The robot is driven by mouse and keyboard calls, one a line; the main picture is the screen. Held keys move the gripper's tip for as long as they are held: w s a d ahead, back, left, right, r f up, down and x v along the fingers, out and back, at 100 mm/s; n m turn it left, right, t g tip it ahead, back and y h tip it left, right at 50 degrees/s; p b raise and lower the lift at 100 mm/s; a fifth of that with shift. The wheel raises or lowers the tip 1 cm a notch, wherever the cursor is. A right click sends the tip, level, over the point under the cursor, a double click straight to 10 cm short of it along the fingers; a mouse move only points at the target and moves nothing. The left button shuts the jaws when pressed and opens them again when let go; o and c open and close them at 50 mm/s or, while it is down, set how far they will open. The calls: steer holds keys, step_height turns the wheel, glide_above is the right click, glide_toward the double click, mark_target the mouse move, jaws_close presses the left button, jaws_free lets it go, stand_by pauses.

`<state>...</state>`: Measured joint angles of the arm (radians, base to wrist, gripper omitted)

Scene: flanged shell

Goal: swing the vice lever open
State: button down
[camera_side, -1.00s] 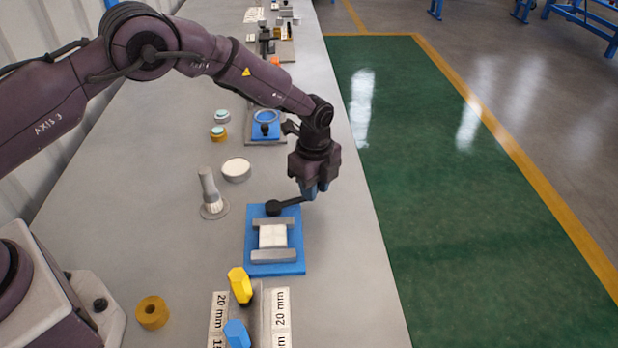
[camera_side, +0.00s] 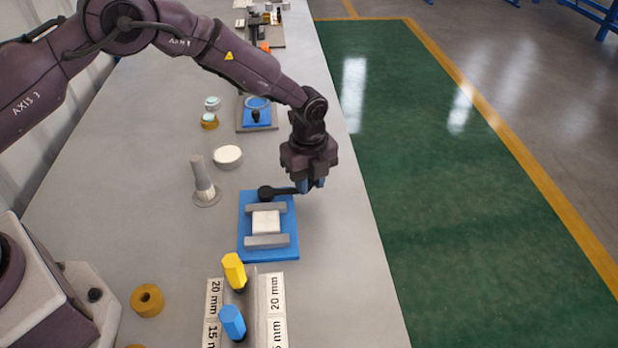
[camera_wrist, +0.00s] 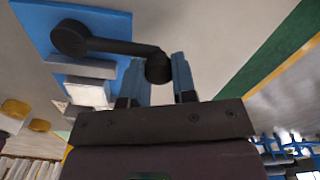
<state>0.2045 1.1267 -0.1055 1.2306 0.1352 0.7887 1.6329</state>
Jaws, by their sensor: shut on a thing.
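The vice is a blue base plate (camera_side: 290,238) with two grey jaws (camera_side: 267,241) and a pale block (camera_side: 265,222) between them. Its black lever (camera_side: 282,191) runs from a round pivot at the plate's far end out to the right, past the plate's edge. My gripper (camera_side: 311,186) is at the lever's outer end. In the wrist view the lever (camera_wrist: 115,46) ends in a round knob (camera_wrist: 159,68), which sits between the two blue fingers of my gripper (camera_wrist: 160,80). The fingers are shut on it.
A grey upright post (camera_side: 202,178) and a white disc (camera_side: 228,155) stand left of the vice. A rack with yellow (camera_side: 233,268) and blue (camera_side: 232,320) hex pieces is in front. The bench's right edge is close to my gripper.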

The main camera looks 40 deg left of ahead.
steer(key=c, duration=0.9)
jaws_free()
step_height(320, 180, up, 13)
